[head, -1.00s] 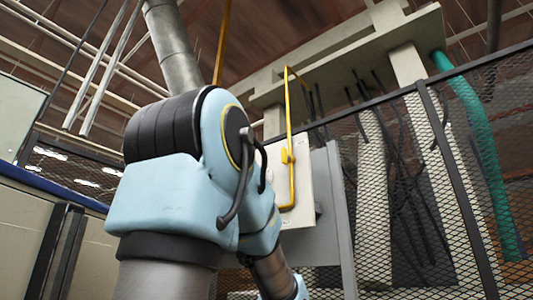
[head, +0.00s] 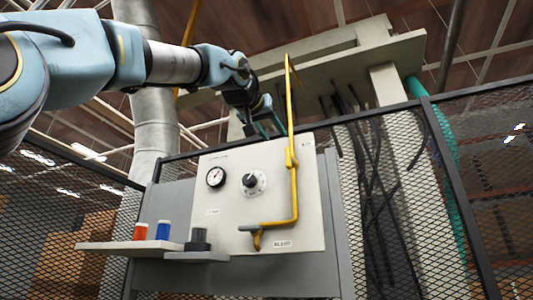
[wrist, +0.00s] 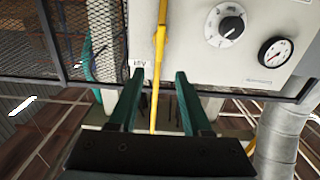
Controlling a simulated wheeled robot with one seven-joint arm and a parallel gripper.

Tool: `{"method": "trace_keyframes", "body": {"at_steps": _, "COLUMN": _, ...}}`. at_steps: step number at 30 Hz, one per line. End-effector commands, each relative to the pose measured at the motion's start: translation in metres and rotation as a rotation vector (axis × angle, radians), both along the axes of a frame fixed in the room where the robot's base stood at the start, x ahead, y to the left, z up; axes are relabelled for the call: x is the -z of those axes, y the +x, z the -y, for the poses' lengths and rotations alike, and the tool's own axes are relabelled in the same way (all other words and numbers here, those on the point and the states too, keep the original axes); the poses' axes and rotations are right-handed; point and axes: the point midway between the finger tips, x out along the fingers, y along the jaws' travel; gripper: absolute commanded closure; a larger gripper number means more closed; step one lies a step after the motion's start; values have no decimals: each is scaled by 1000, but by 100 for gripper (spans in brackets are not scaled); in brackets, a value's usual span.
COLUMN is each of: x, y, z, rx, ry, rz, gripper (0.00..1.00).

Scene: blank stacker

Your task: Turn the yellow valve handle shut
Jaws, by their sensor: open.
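A yellow pipe (head: 293,195) runs down the right side of a pale panel (head: 225,160) and bends left near the bottom. A yellow fitting (head: 291,157) sits partway up it, seemingly the valve; I cannot clearly tell its handle from the pipe. It also shows in the wrist view as a wider yellow part (wrist: 160,35). My gripper (head: 269,127) is open and empty, near the panel's top edge and left of the pipe in the head view. In the wrist view, the yellow pipe appears between the teal fingers (wrist: 159,74); contact cannot be told.
The panel carries a round gauge (head: 216,177) and a black knob (head: 250,181). Mesh fence (head: 450,190) stands at right.

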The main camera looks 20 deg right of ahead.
Motion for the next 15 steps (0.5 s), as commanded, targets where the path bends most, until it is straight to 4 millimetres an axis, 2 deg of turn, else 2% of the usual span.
{"method": "trace_keyframes", "body": {"at_steps": 5, "x": -3, "y": 14, "z": 15, "rx": 1, "ry": 3, "rz": -2, "gripper": 51}}
{"method": "trace_keyframes", "body": {"at_steps": 15, "x": -4, "y": 60, "z": 58, "rx": 0, "ry": 3, "rz": -2, "gripper": 51}}
